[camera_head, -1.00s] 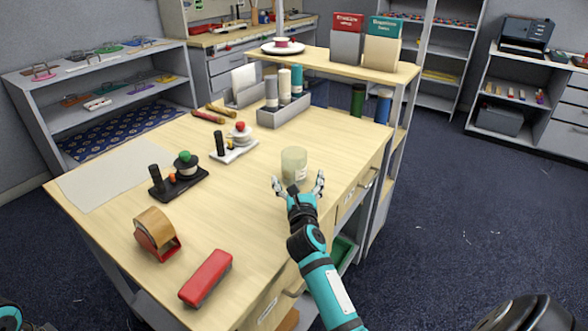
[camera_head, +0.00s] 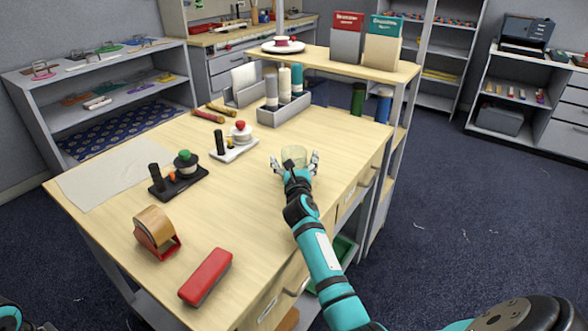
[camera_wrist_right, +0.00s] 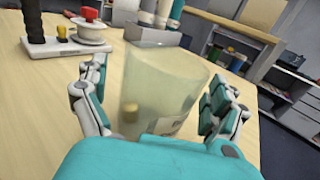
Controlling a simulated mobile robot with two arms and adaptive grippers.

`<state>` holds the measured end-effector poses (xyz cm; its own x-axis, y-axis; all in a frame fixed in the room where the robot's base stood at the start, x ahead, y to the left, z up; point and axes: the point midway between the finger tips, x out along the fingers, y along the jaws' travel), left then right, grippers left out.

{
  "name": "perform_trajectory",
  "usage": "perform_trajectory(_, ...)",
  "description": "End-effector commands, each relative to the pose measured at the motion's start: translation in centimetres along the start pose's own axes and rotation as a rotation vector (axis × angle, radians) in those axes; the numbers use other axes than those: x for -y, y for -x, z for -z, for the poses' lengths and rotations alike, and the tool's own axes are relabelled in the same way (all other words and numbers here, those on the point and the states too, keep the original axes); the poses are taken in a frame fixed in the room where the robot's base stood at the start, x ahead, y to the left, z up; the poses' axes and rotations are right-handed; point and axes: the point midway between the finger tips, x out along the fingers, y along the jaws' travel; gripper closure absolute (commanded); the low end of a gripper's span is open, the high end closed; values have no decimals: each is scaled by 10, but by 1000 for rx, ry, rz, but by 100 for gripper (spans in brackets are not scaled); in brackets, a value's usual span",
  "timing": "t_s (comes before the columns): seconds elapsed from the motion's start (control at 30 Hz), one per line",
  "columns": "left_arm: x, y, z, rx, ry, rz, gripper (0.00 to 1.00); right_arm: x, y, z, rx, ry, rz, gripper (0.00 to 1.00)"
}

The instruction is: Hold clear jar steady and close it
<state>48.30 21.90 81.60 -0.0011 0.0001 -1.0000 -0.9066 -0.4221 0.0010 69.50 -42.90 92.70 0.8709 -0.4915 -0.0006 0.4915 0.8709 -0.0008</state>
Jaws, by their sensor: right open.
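The clear jar (camera_head: 294,153) stands upright on the table near its right edge. It is a pale, see-through container with a label, and it fills the middle of the right wrist view (camera_wrist_right: 160,85). A small tan thing shows through its lower left wall there. My right gripper (camera_head: 295,164) is open, with one finger on each side of the jar; in the right wrist view its fingers (camera_wrist_right: 158,100) look apart from the wall. I cannot make out a lid on the jar. My left gripper is not in view.
A white tray (camera_head: 247,148) with a red-knobbed piece and a black tray (camera_head: 192,182) with a green-topped piece lie left of the jar. A grey bottle holder (camera_head: 297,113) stands behind. A tape dispenser (camera_head: 170,248) and red stapler (camera_head: 206,277) are in front.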

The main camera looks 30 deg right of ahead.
Motion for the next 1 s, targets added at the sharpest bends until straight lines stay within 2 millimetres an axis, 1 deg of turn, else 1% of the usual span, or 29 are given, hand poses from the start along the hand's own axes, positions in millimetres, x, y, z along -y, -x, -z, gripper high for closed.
perform_trajectory(0.1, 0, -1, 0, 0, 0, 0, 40, 0, -4, 0, 0, 0, 0, 4)
perform_trajectory(0.37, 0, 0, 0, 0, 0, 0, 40, 0, -4, 0, -1, 0, 0, 4)
perform_trajectory(0.4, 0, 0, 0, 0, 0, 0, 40, 0, -4, 0, -1, 0, 0, 5)
perform_trajectory(0.83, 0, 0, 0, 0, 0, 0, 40, 0, -4, 0, -1, 0, 0, 61)
perform_trajectory(0.87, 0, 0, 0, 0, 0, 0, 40, 0, -4, 0, -1, 0, 0, 63)
perform_trajectory(1.0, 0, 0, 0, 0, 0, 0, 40, 0, -4, 0, 0, 0, 0, 64)
